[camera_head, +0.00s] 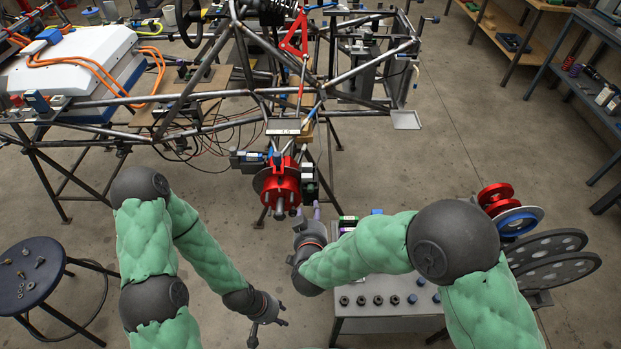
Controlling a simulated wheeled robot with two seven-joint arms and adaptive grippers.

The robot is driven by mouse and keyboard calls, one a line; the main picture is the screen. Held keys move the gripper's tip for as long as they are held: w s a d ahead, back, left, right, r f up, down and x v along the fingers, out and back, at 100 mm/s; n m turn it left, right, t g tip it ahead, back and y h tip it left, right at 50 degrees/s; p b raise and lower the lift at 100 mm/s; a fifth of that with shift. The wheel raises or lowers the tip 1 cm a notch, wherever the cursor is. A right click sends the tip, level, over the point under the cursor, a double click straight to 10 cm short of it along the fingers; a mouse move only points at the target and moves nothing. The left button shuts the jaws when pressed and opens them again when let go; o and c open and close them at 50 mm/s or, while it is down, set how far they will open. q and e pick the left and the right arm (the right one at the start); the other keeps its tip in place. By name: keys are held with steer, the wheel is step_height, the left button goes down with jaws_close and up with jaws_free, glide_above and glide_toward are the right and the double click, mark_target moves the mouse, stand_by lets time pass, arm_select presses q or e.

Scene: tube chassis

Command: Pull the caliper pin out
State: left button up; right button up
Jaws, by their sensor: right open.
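The red hub assembly (278,186) hangs at the front of the tube chassis, with studs pointing toward me. A dark block (309,178), which looks like the caliper, sits against its right side. The caliper pin is too small or hidden to make out. My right gripper (314,214) is just below and right of the hub, close under the dark block; it is open, and its fingers are partly hidden by its own wrist. I cannot tell whether it touches anything. My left gripper (268,331) is low in the view, open and empty, well below the hub.
The tube chassis (190,100) stands on a frame behind the hub. A grey cart (385,309) with several dark nuts stands beneath my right arm, with grey discs (548,262) at its right. A round stool (28,275) with small parts is at left. Floor between is clear.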

mark_target(310, 190)
steer(key=b+x, duration=0.3)
steer(key=x, duration=0.7)
steer(key=shift+r+b, duration=0.15)
steer(key=shift+b, duration=0.25)
arm_select(q)
steer(key=shift+w+f, duration=0.2)
steer(key=shift+f, duration=0.85)
steer(key=shift+w+f, duration=0.15)
steer(key=shift+f, duration=0.85)
arm_select(e)
steer(key=shift+w, duration=0.75)
jaws_close()
steer(key=shift+s, duration=0.1)
